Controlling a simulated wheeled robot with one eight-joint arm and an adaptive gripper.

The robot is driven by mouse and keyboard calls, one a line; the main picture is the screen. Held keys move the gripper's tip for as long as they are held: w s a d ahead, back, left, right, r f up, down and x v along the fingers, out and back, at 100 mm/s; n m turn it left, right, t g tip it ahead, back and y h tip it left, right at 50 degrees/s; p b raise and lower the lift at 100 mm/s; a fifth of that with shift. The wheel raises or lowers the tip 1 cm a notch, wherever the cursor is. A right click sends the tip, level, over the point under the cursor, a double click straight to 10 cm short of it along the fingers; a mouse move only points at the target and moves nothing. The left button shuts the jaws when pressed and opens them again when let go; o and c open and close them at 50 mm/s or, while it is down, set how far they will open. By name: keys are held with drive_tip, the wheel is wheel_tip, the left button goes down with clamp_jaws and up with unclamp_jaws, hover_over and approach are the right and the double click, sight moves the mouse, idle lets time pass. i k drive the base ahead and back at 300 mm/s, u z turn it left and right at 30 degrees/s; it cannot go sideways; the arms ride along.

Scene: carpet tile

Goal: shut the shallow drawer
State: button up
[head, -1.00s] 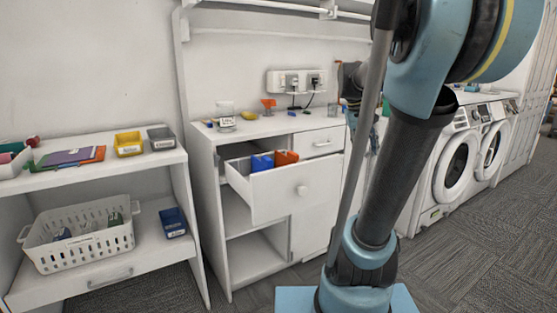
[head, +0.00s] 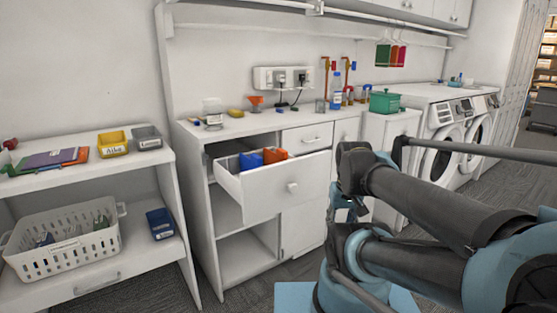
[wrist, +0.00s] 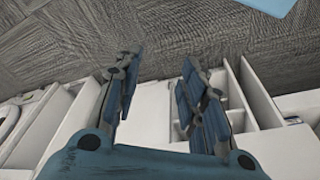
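A white drawer (head: 275,198) with a round knob stands pulled out of the white cabinet (head: 238,258) in the head view. Blue and orange containers sit inside it. My gripper (head: 340,208) is low, to the right of the open drawer's front, partly hidden by my arm. In the wrist view my gripper (wrist: 163,65) has its two fingers wide apart with nothing between them. I see no contact with the drawer.
A shelf unit (head: 85,200) with a white basket (head: 68,245) stands at left. Bottles, a green box (head: 384,102) and small items line the counter. Washing machines (head: 455,140) stand at right. Carpet shows in front of the cabinet.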

sight(263, 193)
drive_tip(key=z, duration=1.85)
drive_tip(key=k, duration=0.55)
drive_tip(key=u, duration=2.3)
